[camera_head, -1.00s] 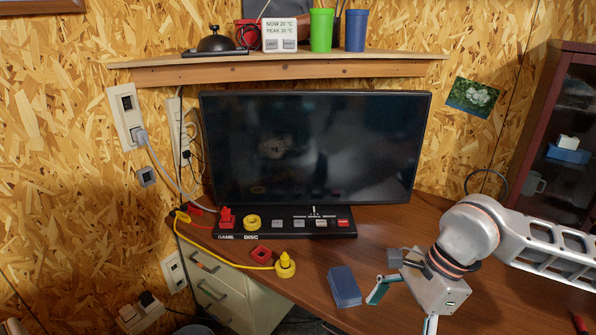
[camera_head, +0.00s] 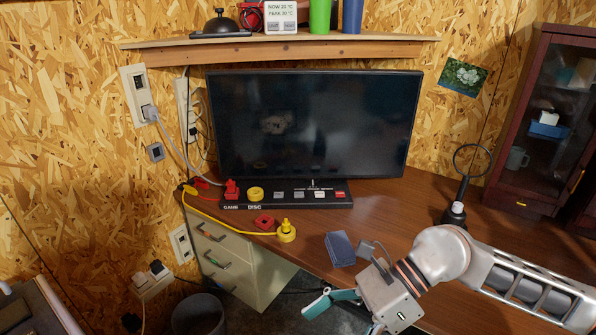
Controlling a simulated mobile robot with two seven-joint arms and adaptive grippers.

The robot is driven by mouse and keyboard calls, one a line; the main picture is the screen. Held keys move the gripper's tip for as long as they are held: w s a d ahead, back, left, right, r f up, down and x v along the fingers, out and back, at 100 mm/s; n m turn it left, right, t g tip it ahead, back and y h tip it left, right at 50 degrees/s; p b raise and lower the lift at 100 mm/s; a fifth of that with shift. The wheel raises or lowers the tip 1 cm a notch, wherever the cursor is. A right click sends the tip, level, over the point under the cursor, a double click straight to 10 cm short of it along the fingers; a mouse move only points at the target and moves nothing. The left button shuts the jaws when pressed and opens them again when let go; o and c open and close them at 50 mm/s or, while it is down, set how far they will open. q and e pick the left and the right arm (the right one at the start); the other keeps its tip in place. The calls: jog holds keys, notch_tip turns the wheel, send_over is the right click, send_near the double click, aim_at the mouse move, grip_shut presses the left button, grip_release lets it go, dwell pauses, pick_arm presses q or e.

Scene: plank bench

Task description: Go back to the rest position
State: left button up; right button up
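My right gripper (camera_head: 340,314) reaches in from the right, past the front edge of the brown desk (camera_head: 395,215). One teal finger points left; the other is mostly cut off at the bottom edge. The fingers look spread apart, and nothing shows between them. The gripper is in front of the blue stack (camera_head: 340,249), which lies near the desk edge. My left gripper is not in view.
A monitor (camera_head: 315,125) stands behind a black game console (camera_head: 290,194). A yellow plug (camera_head: 286,232) and a red block (camera_head: 264,223) lie in front. A magnifier on a stand (camera_head: 463,188) is behind my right arm. A bin (camera_head: 198,315) stands on the floor.

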jog(key=w+a+r+m+t+y, duration=0.3)
jog(key=a+r+m+t+y, duration=0.35)
jog(key=m+y, duration=0.5)
jog(key=w+d+f+m+t+h, duration=0.4)
jog(key=m+t, duration=0.2)
jog(key=m, duration=0.5)
jog(key=w+d+f+m+t+h, duration=0.4)
jog(key=m+t, duration=0.3)
jog(key=m, duration=0.4)
jog(key=s+d+f+m+h, duration=0.1)
jog(key=d+f+m+h, duration=0.35)
jog(key=f, duration=0.25)
jog(key=s+d+f+m+h, duration=0.1)
jog(key=d+f+m+h, duration=0.35)
jog(key=f, duration=0.25)
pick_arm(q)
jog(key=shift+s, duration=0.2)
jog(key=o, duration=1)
pick_arm(e)
jog(key=s+d+f+m+g+h, duration=0.1)
jog(key=s+d+f+m+g, duration=0.1)
jog(key=s+f, duration=0.3)
jog(key=s+d+f+m+g+h, duration=0.1)
jog(key=s+d+f+m+g, duration=0.2)
jog(key=f, duration=0.6)
jog(key=s+d+m, duration=0.1)
jog(key=s+m, duration=0.1)
jog(key=s, duration=0.1)
jog(key=shift+s+d, duration=0.15)
jog(key=shift+s, duration=0.15)
